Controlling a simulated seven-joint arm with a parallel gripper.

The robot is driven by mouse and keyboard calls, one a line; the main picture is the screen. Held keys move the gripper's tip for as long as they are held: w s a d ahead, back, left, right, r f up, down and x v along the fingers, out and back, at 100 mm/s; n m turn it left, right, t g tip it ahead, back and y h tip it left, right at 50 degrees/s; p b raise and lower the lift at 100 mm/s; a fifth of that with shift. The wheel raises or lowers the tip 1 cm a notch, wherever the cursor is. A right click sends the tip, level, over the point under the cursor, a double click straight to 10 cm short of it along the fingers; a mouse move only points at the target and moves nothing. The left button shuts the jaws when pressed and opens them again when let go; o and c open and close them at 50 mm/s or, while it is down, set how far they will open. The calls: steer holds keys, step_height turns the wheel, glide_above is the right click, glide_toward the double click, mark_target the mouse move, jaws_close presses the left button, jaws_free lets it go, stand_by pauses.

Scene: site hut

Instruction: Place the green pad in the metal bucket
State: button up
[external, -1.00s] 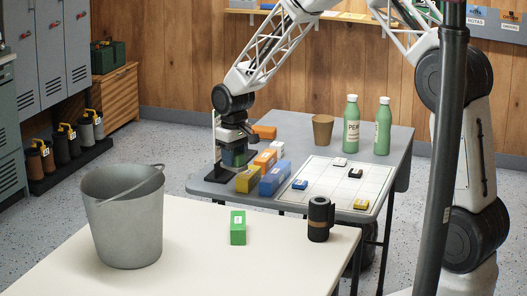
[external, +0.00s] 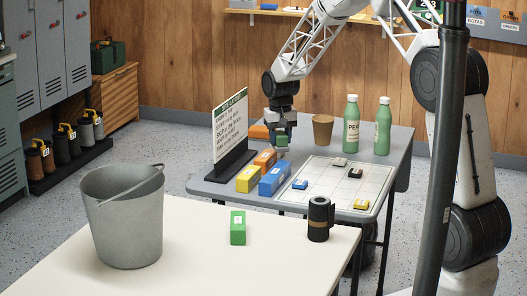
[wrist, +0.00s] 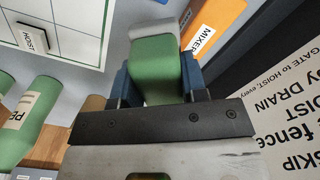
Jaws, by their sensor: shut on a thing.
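My gripper (external: 281,133) is shut on a green pad (external: 281,141) above the back of the grey table. In the wrist view the pad (wrist: 160,75) is a green block with a pale grey end, squeezed between the two blue fingers (wrist: 160,85). The metal bucket (external: 124,225) is grey, upright, with its handle resting at the rim. It stands on the cream table at the left front, well away from my gripper. Its inside is mostly hidden.
A brown cup (external: 323,129) and green bottles (external: 351,124) are to the right. A green box (external: 238,228) and dark cylinder (external: 319,220) stand on the cream table.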

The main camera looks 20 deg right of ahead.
steer(key=d, duration=0.1)
steer(key=w+d, duration=0.1)
steer(key=shift+d+f+m, duration=0.1)
steer(key=shift+d+m, duration=0.2)
steer(key=shift+w, duration=0.15)
steer(key=s+a+r+n, duration=0.6)
steer(key=s+a+n, duration=0.2)
steer(key=a, duration=1)
steer(key=s+a+r+n, duration=0.6)
steer(key=s+a+n, duration=0.2)
steer(key=a, duration=1)
steer(key=s+a+r+n, duration=0.6)
steer(key=s+a, duration=0.5)
steer(key=a, duration=0.8)
steer(key=shift+s+a+r+n, duration=0.15)
steer(key=shift+r+n, duration=0.1)
steer(key=shift+n, duration=0.65)
steer(key=s+a+f+n, duration=0.3)
steer(key=s+a+f, duration=0.1)
steer(key=f, duration=0.3)
steer(key=s+a+f+n, duration=0.2)
steer(key=s+a+f, duration=0.2)
steer(key=s+f, duration=0.2)
steer(key=shift+s+f+n, duration=0.3)
steer(key=shift+f+n, duration=0.1)
steer(key=shift+f, duration=0.15)
steer(key=shift+f, duration=0.1)
